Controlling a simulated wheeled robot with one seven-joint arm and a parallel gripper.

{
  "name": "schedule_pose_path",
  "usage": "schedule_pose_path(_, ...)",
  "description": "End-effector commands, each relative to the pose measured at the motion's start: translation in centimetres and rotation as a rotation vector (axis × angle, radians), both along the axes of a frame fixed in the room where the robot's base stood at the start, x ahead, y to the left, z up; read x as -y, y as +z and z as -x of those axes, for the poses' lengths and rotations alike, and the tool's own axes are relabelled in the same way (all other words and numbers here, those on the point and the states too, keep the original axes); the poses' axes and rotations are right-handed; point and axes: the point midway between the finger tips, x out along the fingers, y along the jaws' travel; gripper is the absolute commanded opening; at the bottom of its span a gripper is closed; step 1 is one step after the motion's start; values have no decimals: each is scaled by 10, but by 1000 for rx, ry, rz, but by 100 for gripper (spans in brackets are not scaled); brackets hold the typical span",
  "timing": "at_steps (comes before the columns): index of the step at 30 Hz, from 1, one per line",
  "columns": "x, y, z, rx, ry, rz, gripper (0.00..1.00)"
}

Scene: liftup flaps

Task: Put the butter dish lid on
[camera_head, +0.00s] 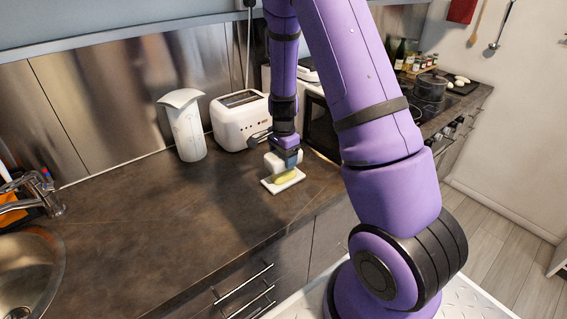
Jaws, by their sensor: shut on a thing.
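The butter dish base (270,187) is a small white tray on the dark counter, right of the middle of its length and close to the front edge. A yellow block of butter (285,176) lies on it. My gripper (291,161) points down just above the far side of the dish, shut on the white lid (271,160). The lid is at the far side of the butter, which still shows in front of it. The fingers and arm hide part of the lid. I cannot tell whether the lid touches the dish.
A white toaster (240,121) stands behind the dish, with a white paper-like roll (184,127) to its left. The sink (28,265) is at the far left. The counter (150,225) between sink and dish is clear. A pot (430,88) sits on the stove at right.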

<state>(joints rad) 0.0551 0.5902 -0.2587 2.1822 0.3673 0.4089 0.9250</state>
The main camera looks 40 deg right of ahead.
Motion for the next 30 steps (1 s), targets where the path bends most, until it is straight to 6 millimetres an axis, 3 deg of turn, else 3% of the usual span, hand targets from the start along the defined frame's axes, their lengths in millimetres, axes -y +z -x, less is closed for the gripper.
schedule_pose_path(6,0,-25,1,-2,-1,-1,43)
schedule_pose_path(30,1,-37,1,0,-1,0,43)
